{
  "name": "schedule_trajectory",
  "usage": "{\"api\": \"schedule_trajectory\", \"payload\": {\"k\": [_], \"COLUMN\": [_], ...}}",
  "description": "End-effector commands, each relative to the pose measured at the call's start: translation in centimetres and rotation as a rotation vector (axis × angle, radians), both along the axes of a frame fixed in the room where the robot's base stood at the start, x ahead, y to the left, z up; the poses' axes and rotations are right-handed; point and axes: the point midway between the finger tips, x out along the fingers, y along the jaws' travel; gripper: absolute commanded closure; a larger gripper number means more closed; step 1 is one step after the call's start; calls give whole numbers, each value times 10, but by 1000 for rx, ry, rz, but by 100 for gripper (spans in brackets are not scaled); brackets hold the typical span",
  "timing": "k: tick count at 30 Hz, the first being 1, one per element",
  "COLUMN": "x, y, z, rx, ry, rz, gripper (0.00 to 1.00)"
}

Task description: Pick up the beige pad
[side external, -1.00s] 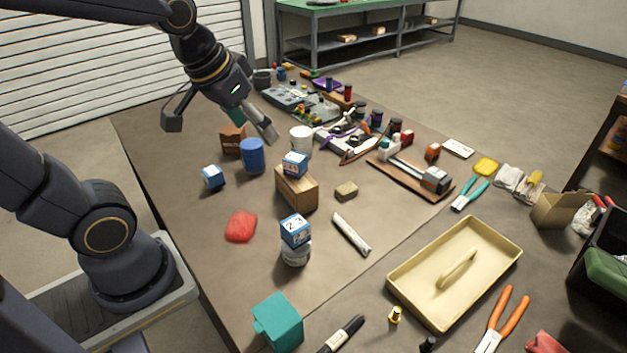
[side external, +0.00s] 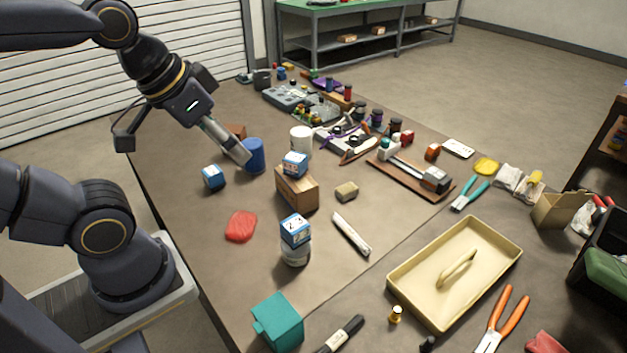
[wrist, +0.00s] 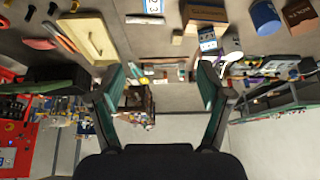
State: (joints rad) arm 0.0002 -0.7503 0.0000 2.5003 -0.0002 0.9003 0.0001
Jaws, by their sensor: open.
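The beige pad (side external: 346,191) is a small tan block lying flat on the brown table, just right of a wooden block (side external: 297,188). It also appears small near the top of the wrist view (wrist: 177,39). My gripper (side external: 243,156) is up and left of the pad, well apart from it, with its fingers in front of the blue cylinder (side external: 255,157) in the side view. In the wrist view my gripper (wrist: 162,75) has its two fingers spread wide with nothing between them.
A number cube (side external: 295,163) sits on the wooden block, and another cube (side external: 295,230) sits on a white jar. A white marker (side external: 351,234) lies in front of the pad. A cream tray (side external: 402,277) stands at right. A tool on a board (side external: 410,180) lies right of the pad.

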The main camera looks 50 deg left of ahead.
Motion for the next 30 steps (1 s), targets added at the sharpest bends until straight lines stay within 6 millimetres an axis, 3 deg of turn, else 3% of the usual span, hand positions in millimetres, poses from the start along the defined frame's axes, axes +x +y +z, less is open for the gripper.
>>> {"api": "schedule_trajectory", "payload": {"k": [10, 13, 22, 26, 30], "x": [0, 0, 1, 31, 88], "y": [0, 0, 0, -2, -1], "z": [0, 0, 1, 34, 57], "rx": [0, 0, 6, 40, 83], "ry": [0, 0, -6, -117, -149], "rz": [0, 0, -11, -64, -108], "gripper": [22, 29, 29, 29, 29]}}
